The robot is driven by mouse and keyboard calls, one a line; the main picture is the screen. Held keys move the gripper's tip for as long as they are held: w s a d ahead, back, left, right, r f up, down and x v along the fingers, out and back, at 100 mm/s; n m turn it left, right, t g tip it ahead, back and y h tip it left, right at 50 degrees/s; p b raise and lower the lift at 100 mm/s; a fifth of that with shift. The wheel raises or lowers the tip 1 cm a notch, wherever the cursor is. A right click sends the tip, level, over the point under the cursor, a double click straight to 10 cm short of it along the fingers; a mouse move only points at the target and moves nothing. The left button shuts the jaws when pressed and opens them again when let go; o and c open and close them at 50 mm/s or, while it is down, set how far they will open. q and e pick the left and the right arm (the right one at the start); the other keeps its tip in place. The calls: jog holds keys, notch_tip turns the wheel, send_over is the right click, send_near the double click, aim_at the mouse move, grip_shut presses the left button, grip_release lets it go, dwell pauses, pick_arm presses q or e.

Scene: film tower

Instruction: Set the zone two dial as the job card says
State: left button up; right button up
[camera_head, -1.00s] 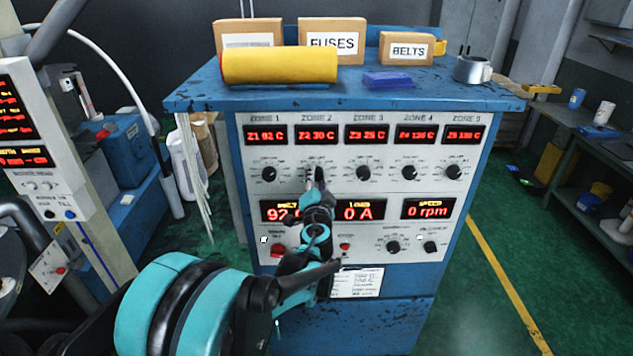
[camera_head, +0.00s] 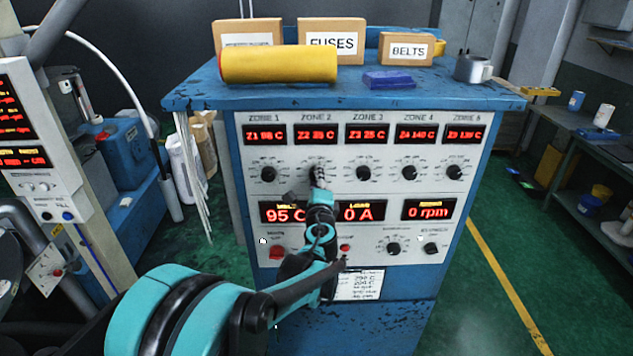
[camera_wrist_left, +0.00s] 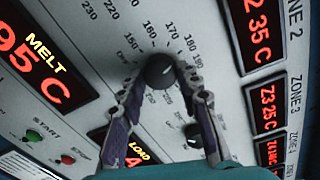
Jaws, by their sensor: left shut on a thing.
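The zone two dial (camera_wrist_left: 160,71) is a black round knob on the pale panel, ringed by printed temperature numbers. My left gripper (camera_wrist_left: 162,80) has a finger on each side of it and is shut on it. In the head view the left gripper (camera_head: 318,178) reaches up to the panel under the ZONE 2 display (camera_head: 316,134) and hides most of the dial. That display reads Z2 35 C in the wrist view. The job card (camera_head: 360,285) is a white sheet low on the cabinet front, too small to read surely. My right gripper does not show.
Other zone dials (camera_head: 363,173) sit in the same row. Below are the melt display (camera_head: 283,212) at 95 C, a red button (camera_head: 277,252) and more knobs. A yellow roll (camera_head: 280,64), boxes and a mug (camera_head: 472,69) stand on the blue cabinet top.

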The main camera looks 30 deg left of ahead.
pick_arm(q)
jog(key=m+b, duration=0.1)
jog(key=m, duration=1.1)
jog(key=shift+f, duration=0.2)
dwell(0.5)
jog(key=o, duration=1.2)
jog(key=shift+c, duration=0.2)
jog(key=shift+s+d, duration=0.1)
jog(key=v, duration=1.2)
jog(key=shift+f, duration=0.25)
